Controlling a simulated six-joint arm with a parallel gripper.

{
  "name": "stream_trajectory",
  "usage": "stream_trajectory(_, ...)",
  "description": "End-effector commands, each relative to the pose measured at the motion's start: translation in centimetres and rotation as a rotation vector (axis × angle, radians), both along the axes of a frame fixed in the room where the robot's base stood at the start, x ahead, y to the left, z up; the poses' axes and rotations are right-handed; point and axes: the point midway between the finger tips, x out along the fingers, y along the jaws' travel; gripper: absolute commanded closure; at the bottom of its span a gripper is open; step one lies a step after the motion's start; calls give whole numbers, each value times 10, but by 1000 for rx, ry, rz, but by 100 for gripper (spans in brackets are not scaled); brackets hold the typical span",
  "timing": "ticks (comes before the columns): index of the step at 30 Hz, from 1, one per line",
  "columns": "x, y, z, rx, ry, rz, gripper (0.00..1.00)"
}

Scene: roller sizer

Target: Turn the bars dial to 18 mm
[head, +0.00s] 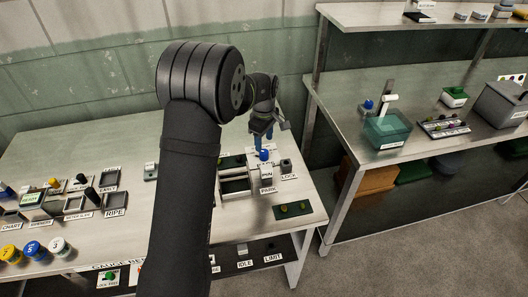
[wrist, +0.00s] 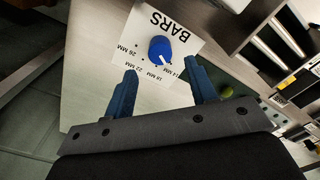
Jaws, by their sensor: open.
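The bars dial (wrist: 160,48) is a round blue knob on a white plate (wrist: 178,26) marked BARS. Its labels read 14, 18, 22 and 26 MM. The white mark on the knob points toward the 14 MM label (wrist: 174,70), to the right of the 18 MM label (wrist: 157,77) in the wrist view. My gripper (wrist: 160,67) is open, with its two blue fingers apart and the dial beyond and between the tips, not gripped. In the head view my gripper (head: 261,138) is just above the blue dial (head: 264,155).
An open-slotted frame (head: 234,184) stands beside the dial, near the PARK label (head: 268,189). A dark tray (head: 293,210) with green pieces lies at the table's front right. Small trays and jars fill the left. A second bench (head: 420,150) stands across a gap.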

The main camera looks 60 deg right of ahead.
Motion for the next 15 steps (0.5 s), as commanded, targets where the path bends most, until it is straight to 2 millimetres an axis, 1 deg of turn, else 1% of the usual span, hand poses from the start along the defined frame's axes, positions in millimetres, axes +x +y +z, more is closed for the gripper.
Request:
stream_trajectory(1, 0, 1, -12, 4, 1, 0, 48)
stream_trajectory(3, 0, 1, -26, 4, 1, 0, 48)
stream_trajectory(6, 0, 1, -42, 3, 1, -1, 48)
stream_trajectory(10, 0, 0, -56, 1, 0, -1, 48)
stream_trajectory(15, 0, 0, -64, 1, 0, -1, 48)
